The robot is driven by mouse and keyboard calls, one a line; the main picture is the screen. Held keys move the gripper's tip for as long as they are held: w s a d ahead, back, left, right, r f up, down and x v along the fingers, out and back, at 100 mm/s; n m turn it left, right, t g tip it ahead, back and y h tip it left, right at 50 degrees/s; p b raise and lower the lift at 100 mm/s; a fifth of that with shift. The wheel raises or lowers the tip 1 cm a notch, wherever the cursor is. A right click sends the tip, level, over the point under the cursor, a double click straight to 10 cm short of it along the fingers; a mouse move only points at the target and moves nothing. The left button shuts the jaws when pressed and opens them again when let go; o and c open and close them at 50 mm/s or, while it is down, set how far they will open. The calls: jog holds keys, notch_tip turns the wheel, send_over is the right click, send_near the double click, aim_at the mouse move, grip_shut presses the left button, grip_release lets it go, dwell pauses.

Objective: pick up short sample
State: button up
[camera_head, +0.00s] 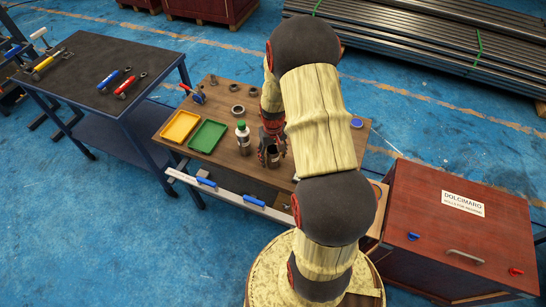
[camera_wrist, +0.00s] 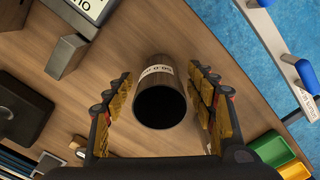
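The short sample (camera_wrist: 160,100) is a dark, hollow tube piece with a pale label, standing on the wooden bench between my fingers in the wrist view. My gripper (camera_wrist: 161,92) is open, with one finger on each side of the sample and a narrow gap visible on both sides. In the head view, my gripper (camera_head: 271,147) reaches down over the bench, and the sample (camera_head: 273,158) shows as a small dark cylinder at the fingers. My arm and fingers hide part of that area.
A green tray (camera_head: 208,136) and a yellow tray (camera_head: 180,126) lie farther left. Several dark rings (camera_head: 238,110) sit behind. A pale rail with blue handles (camera_head: 228,197) runs along the bench front.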

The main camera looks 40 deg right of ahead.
jog(key=c, duration=1.2)
jog(key=shift+c, duration=0.2)
